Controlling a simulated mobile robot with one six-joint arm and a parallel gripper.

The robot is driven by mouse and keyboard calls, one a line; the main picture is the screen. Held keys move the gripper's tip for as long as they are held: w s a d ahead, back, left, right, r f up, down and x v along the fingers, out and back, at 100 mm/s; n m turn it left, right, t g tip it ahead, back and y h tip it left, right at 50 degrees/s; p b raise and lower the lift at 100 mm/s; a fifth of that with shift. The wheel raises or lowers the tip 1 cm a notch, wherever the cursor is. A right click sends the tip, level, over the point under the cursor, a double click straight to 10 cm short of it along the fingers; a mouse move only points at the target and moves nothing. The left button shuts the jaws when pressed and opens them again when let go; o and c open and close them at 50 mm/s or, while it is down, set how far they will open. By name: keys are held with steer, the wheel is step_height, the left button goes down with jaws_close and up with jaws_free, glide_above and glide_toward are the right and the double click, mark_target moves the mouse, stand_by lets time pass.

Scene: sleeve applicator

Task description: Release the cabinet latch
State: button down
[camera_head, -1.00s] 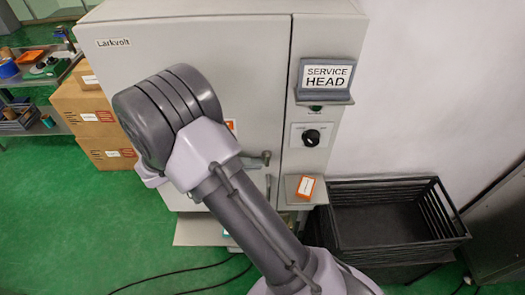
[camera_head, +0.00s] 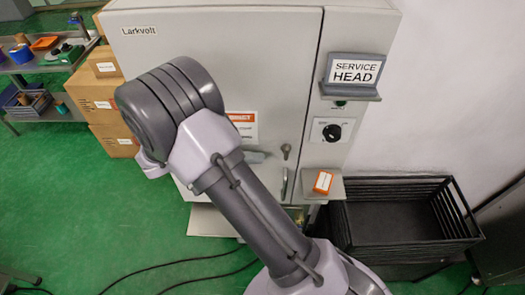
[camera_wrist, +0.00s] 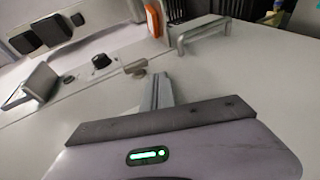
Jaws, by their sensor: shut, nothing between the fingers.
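The grey cabinet (camera_head: 260,70) stands ahead with its door closed. A small latch (camera_head: 286,151) sits near the door's right edge, above a vertical metal handle (camera_head: 284,184). In the wrist view the latch (camera_wrist: 135,68) and the handle (camera_wrist: 205,33) show ahead of my gripper. My gripper (camera_head: 258,157) is shut and empty, just left of the latch with a small gap in the head view. Its fingers (camera_wrist: 161,90) point toward the door in the wrist view. My arm hides part of the door's left side.
A black crate (camera_head: 400,187) stands at the lower right. Boxes (camera_head: 104,103) stand left. Cables (camera_head: 175,262) lie on the green floor.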

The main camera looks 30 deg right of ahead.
steer(key=w+a, duration=0.2)
steer(key=a, duration=0.7)
steer(key=shift+p, duration=0.35)
steer(key=shift+w, duration=0.1)
steer(key=s+a+t+y+b, duration=0.2)
steer(key=s+t+y+b, duration=0.7)
steer(key=s+y+b, duration=0.6)
steer(key=s+b, duration=0.1)
steer(key=s, duration=0.2)
steer(key=shift+s+a+r+m+y+b, duration=0.2)
steer(key=shift+r+m+y+b, duration=0.1)
steer(key=shift+y+b, duration=0.1)
